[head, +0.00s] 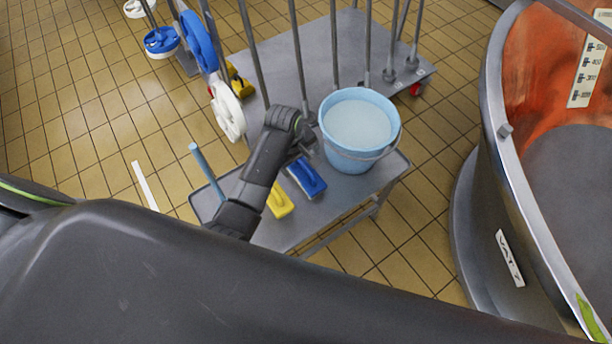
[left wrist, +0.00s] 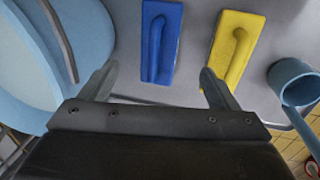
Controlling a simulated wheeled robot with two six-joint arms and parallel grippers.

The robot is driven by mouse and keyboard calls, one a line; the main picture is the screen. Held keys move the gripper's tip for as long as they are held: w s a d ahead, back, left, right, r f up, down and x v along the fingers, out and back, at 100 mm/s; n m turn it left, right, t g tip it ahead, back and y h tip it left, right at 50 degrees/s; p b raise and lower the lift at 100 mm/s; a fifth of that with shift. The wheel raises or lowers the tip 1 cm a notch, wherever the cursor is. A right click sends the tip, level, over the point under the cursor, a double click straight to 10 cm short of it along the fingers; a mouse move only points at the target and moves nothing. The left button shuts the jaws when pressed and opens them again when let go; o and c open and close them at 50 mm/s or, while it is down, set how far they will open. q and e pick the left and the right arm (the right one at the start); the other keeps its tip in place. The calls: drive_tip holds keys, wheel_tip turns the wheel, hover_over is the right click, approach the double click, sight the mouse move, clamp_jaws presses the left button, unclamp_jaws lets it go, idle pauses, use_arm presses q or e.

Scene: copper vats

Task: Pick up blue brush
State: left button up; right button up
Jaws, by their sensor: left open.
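The blue brush (head: 307,177) lies flat on the grey cart top, between the light blue bucket and a yellow brush. In the left wrist view the blue brush (left wrist: 161,42) is a flat block with a raised handle along it. It lies ahead of my left gripper (left wrist: 158,88), between the lines of the two fingers and apart from them. My left gripper is open and empty. In the head view my left arm reaches over the cart, and the gripper (head: 303,150) is partly hidden behind its wrist, just beyond the brush. My right gripper is not in view.
The light blue bucket (head: 357,130) of pale liquid stands close to the blue brush. The yellow brush (head: 279,201) lies on its other side. A blue ladle (left wrist: 293,82) is beyond that. Several upright poles rise behind. A large copper vat (head: 555,70) stands at right.

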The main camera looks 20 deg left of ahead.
use_arm(q)
drive_tip(key=b, duration=0.1)
hover_over(306, 175)
drive_tip(key=s, duration=0.1)
drive_tip(key=f, duration=0.5)
drive_tip(key=shift+a+f, duration=0.1)
drive_tip(key=shift+a, duration=0.15)
drive_tip(key=f, duration=0.2)
drive_tip(key=w+f+b, duration=0.1)
drive_tip(key=f, duration=0.1)
drive_tip(key=shift+b, duration=0.3)
drive_tip(key=shift+d+f, duration=0.15)
drive_tip(key=shift+f, duration=0.3)
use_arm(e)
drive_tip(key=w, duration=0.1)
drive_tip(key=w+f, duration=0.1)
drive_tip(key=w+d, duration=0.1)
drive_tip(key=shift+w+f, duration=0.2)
use_arm(q)
drive_tip(key=shift+c, duration=0.4)
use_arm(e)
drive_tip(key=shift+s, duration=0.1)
use_arm(q)
drive_tip(key=c, duration=1)
drive_tip(key=shift+c, duration=0.4)
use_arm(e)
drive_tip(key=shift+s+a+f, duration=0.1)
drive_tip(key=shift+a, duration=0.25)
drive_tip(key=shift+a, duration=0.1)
